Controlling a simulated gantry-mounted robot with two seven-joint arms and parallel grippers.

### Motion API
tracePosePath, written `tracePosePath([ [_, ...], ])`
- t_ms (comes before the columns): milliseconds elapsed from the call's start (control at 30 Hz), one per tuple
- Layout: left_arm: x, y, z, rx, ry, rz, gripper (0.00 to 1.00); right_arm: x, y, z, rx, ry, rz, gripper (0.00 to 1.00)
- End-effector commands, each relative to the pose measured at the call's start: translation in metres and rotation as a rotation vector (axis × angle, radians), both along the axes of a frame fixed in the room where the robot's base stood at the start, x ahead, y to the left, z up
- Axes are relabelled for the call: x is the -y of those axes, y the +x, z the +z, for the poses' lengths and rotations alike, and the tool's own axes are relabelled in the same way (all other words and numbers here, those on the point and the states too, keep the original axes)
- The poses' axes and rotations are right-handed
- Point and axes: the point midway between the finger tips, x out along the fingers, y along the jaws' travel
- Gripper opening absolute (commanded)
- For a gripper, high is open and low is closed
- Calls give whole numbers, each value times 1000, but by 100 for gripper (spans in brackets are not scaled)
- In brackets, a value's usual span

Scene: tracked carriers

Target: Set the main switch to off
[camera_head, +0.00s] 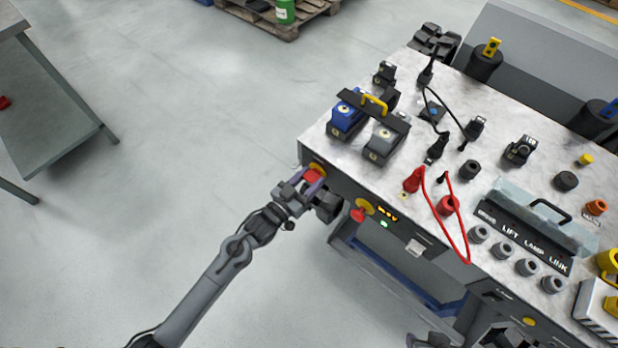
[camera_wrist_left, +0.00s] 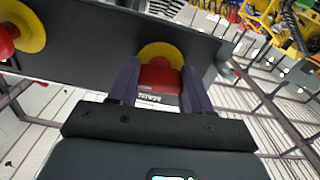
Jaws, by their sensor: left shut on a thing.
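The main switch (camera_head: 313,174) is a red knob on a yellow round plate, on the front panel at the left corner of the bench. My left gripper (camera_head: 304,183) is shut on the red knob. In the left wrist view the main switch (camera_wrist_left: 159,74) sits between the two purple-grey fingers of my left gripper (camera_wrist_left: 158,88), with a label reading "MAIN" partly visible below it. The knob's exact setting is hard to tell. My right gripper cannot be made out clearly; dark arm parts show at the bottom edge of the head view.
A red button on a yellow plate (camera_head: 362,209) sits to the right on the same panel, beside a small lit display (camera_head: 388,213). The bench top (camera_head: 330,140) carries blue and grey carriers, cables and several knobs. Open floor lies to the left.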

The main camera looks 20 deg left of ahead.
Motion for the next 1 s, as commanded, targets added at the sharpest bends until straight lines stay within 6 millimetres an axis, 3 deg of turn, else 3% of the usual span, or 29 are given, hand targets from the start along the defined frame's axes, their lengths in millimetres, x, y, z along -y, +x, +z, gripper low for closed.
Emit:
tracePosePath([
  [500,1,0,5,-137,-382,2,18,0,0,55,1,0,0,43],
  [1000,2,0,4,-292,-831,1,18,0,0,98,1,0,0,43],
])
